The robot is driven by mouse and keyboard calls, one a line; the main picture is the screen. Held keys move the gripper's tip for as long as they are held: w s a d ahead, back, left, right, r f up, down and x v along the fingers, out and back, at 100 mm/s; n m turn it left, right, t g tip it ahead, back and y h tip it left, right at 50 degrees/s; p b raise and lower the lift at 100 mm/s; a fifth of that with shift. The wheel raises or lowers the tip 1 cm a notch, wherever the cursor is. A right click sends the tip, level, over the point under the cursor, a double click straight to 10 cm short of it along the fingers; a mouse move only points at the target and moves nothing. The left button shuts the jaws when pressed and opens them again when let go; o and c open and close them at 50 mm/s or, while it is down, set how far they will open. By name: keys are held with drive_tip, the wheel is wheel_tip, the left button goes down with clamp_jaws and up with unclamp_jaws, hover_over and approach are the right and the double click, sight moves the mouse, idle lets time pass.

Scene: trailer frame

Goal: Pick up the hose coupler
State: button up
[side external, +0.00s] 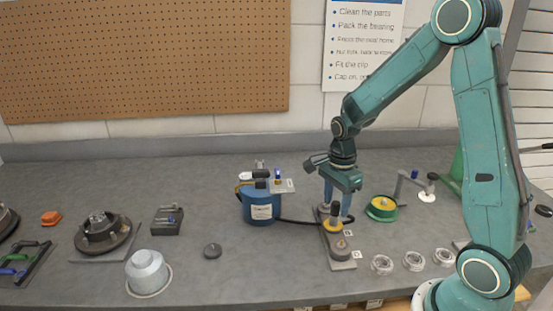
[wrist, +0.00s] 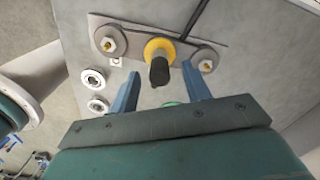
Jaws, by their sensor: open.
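What looks like the hose coupler, a black cylinder with a yellow collar (wrist: 158,66), stands at the middle of a grey plate in the wrist view. Its yellow part (side external: 333,226) also shows in the side view, partly hidden by my fingers. My gripper (wrist: 160,72) is open, with one blue finger on each side of the black cylinder as seen from the wrist. In the side view my gripper (side external: 337,210) points down just above the plate. I cannot tell whether the fingers touch the coupler. A black hose runs to the plate beside it.
The grey plate (wrist: 131,33) carries a round fitting with a brass centre on either side. A blue canister (side external: 262,206) stands left of it, with the hose leading from it. White rings (side external: 413,261) and a green-yellow reel (side external: 382,208) lie to the right.

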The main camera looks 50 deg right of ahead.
sight(336, 203)
drive_tip(key=shift+f, duration=1.65)
clamp_jaws()
